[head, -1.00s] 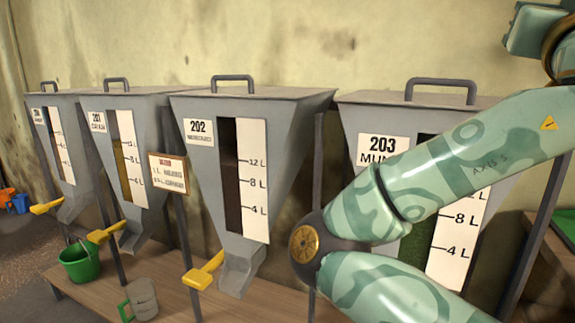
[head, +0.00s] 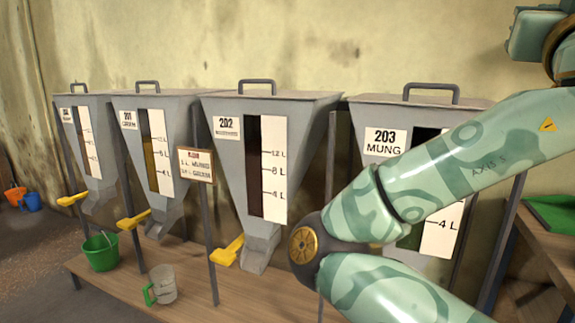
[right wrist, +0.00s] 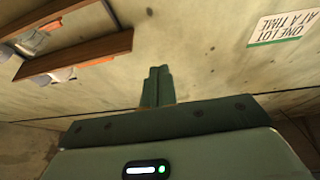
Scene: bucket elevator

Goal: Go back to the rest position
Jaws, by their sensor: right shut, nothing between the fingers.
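My right arm crosses the right side of the head view, bent at an elbow in front of hopper 203 (head: 384,137). Its gripper is outside the head view. In the right wrist view my right gripper (right wrist: 156,72) is shut, its two fingers together with nothing between them. It points toward a bare stained wall (right wrist: 205,50). My left arm and gripper do not show in either view.
Grey hoppers stand in a row, including hopper 202 (head: 228,128), with yellow handles below. A green bucket (head: 102,256) and a clear jug with green handle (head: 163,285) rest on the wooden bench (head: 195,290). A green tray (head: 553,212) lies at right. A wall shelf (right wrist: 75,52) shows in the wrist view.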

